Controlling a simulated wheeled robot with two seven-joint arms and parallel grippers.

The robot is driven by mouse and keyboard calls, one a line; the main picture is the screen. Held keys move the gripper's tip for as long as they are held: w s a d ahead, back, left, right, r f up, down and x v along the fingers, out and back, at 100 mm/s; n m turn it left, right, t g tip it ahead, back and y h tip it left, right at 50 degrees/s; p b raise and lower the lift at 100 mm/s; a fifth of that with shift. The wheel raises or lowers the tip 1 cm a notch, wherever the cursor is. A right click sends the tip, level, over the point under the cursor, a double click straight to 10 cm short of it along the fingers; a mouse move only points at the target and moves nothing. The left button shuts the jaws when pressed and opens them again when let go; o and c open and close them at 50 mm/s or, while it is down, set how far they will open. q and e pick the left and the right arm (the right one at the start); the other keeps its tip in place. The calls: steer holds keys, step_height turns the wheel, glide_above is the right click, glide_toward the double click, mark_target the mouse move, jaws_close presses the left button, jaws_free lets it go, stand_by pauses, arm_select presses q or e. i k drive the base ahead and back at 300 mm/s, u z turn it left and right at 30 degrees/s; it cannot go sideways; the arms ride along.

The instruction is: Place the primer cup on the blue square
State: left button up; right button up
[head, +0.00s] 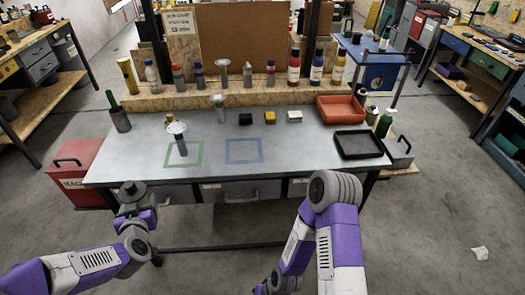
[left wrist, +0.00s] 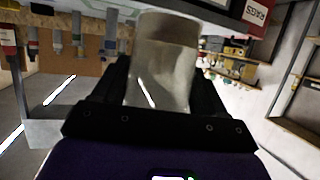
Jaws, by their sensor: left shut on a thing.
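A blue square outline (head: 244,151) lies on the grey workbench, with nothing inside it. My left gripper (head: 132,190) is low at the left, in front of the bench's front edge and apart from the square. In the left wrist view the left gripper (left wrist: 160,95) is shut on a pale, grey-beige cup (left wrist: 163,62), with one dark finger on each side. I take this to be the primer cup; its contents cannot be seen. My right arm comes in at the lower right, and its gripper is not in view.
Dark, yellow and white blocks stand behind the blue square. A red bin (head: 340,109) and black tray (head: 357,145) are at the right. The bench front (head: 240,168) is bare.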

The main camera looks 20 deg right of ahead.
mark_target(244, 150)
steer(key=z, duration=0.5)
steer(key=i, duration=1)
